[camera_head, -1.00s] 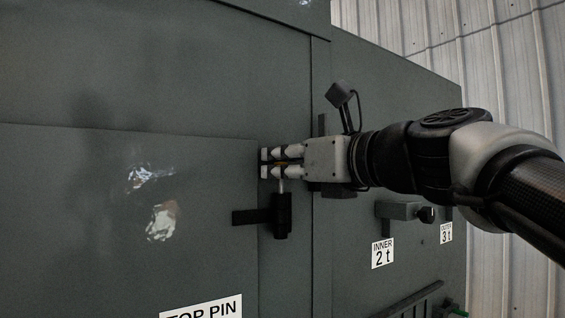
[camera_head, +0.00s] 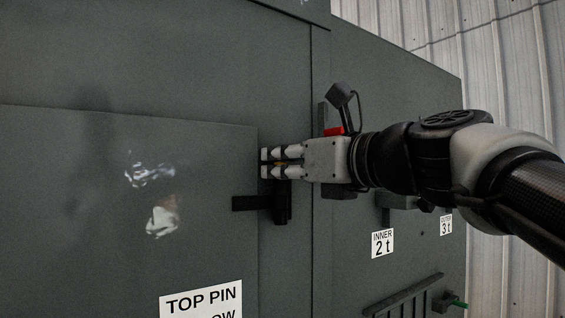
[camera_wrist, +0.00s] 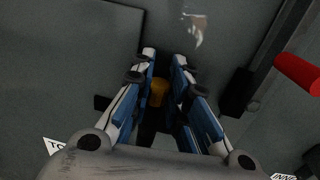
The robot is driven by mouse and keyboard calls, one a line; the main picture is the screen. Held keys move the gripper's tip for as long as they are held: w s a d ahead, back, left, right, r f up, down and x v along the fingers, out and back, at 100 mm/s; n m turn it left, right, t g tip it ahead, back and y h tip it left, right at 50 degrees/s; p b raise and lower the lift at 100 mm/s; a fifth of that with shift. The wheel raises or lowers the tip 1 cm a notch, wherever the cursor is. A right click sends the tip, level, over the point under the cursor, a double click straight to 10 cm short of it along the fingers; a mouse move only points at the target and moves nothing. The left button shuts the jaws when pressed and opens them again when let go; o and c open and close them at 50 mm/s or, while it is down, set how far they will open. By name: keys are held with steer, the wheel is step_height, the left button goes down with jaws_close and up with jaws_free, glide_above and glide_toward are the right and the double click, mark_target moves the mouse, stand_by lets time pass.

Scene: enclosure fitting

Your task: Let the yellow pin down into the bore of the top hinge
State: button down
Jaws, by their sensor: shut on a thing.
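The yellow pin (camera_head: 281,164) is between the fingertips of my gripper (camera_head: 272,163), with only a little of it showing. In the wrist view its yellow head (camera_wrist: 158,92) shows between the two finger pads. My gripper is shut on it and reaches in from the right. The black top hinge (camera_head: 281,208) is directly below the fingers, its leaf (camera_head: 249,203) reaching left onto the door panel. No shank shows between fingers and hinge. The bore is hidden, so I cannot tell how deep the pin sits.
The grey door panel (camera_head: 90,200) carries a "TOP PIN" label (camera_head: 202,301). A red part (camera_head: 333,131) shows behind my gripper and at the right of the wrist view (camera_wrist: 300,72). The "INNER 2 t" label (camera_head: 382,244) and a slatted vent (camera_head: 403,296) are to the right.

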steer(key=c, duration=1.5)
jaws_free()
steer(key=shift+w, duration=0.1)
steer(key=shift+o, duration=0.2)
steer(key=v, duration=0.7)
steer(key=shift+s, duration=0.25)
steer(key=shift+d+f, duration=0.1)
steer(key=shift+d, duration=0.1)
